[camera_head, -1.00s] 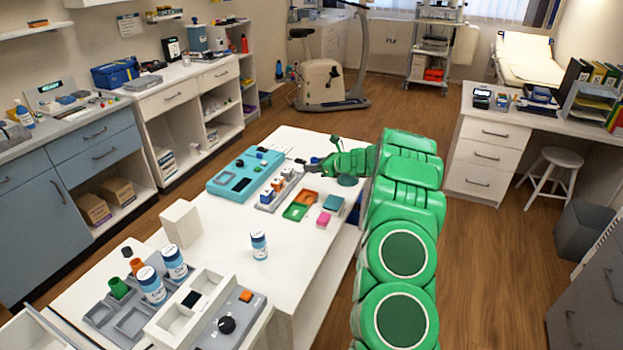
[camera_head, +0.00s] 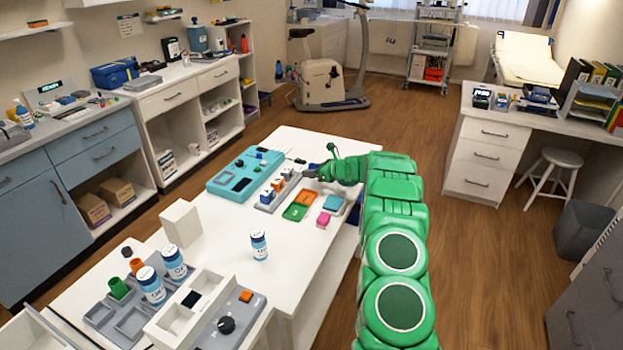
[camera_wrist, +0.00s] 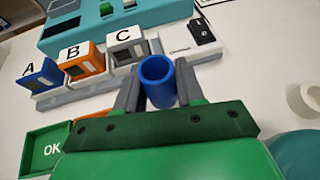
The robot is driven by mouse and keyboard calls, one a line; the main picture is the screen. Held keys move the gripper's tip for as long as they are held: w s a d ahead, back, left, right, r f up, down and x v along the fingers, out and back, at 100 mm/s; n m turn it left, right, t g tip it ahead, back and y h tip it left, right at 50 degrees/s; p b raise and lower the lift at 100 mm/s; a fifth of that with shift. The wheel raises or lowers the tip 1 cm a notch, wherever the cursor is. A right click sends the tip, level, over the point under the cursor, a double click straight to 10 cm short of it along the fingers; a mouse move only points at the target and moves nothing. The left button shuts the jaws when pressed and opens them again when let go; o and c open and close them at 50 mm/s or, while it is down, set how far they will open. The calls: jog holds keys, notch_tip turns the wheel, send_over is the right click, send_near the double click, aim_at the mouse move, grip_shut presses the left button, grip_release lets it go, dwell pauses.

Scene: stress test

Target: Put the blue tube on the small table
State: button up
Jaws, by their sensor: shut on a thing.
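In the wrist view, the blue tube (camera_wrist: 158,82) stands between the two grey fingers of my gripper (camera_wrist: 157,88), its open round end facing the camera. The fingers are shut on it. In the head view my gripper (camera_head: 309,171) is over the far part of the long white table (camera_head: 215,240), beside the grey rack of blocks; the tube cannot be made out there. Whether the tube's lower end touches anything is hidden. I cannot tell which surface is the small table.
Blocks A (camera_wrist: 38,77), B (camera_wrist: 84,63) and C (camera_wrist: 127,48) sit in the grey rack close to the tube. A stool (camera_head: 553,170) stands by the right desk.

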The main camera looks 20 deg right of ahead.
jog(key=shift+w+f, duration=0.25)
jog(key=shift+f, duration=1.55)
jog(key=shift+f, duration=0.2)
jog(key=o, duration=1)
jog(key=shift+r, duration=0.15)
